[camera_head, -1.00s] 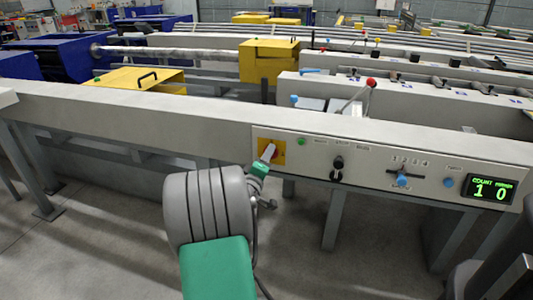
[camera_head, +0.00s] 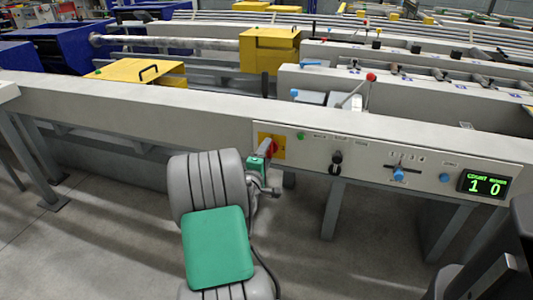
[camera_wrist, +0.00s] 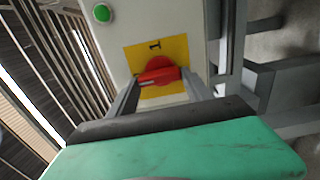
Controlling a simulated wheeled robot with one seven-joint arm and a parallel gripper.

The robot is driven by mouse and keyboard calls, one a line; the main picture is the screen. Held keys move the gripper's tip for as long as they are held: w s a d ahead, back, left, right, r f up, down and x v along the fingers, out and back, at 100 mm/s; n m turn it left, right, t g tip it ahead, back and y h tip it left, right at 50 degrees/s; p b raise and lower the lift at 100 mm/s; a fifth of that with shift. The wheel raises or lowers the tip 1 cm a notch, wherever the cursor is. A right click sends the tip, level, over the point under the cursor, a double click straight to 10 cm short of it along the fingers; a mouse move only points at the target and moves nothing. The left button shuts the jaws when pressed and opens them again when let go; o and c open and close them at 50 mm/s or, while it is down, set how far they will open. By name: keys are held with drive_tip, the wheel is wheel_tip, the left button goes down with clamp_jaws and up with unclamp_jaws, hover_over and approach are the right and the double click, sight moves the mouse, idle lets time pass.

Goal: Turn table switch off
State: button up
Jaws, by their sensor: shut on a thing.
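The table switch is a red rotary knob (camera_wrist: 158,72) on a yellow plate (camera_wrist: 172,50) in the wrist view, between my two fingers. In the head view the red knob (camera_head: 271,147) shows at the left end of the control panel, its yellow plate (camera_head: 279,153) partly hidden by my gripper. My gripper (camera_head: 262,160) is at the panel from the front and left; in the wrist view its fingers (camera_wrist: 160,90) are shut on the knob's sides. A mark like a "1" is on the plate above the knob.
The panel also holds a green button (camera_head: 300,136), a black selector (camera_head: 336,157), a blue knob on a slider (camera_head: 399,173), a blue button (camera_head: 444,177) and a lit counter display (camera_head: 485,185). A red-balled lever (camera_head: 371,77) rises behind. Floor in front is open.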

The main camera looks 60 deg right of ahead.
drive_tip(key=o, duration=1.4)
drive_tip(key=shift+c, duration=0.2)
drive_tip(key=shift+a, duration=0.1)
drive_tip(key=s+a, duration=0.1)
drive_tip(key=a, duration=0.6)
drive_tip(key=shift+s+a, duration=0.15)
drive_tip(key=shift+a, duration=0.15)
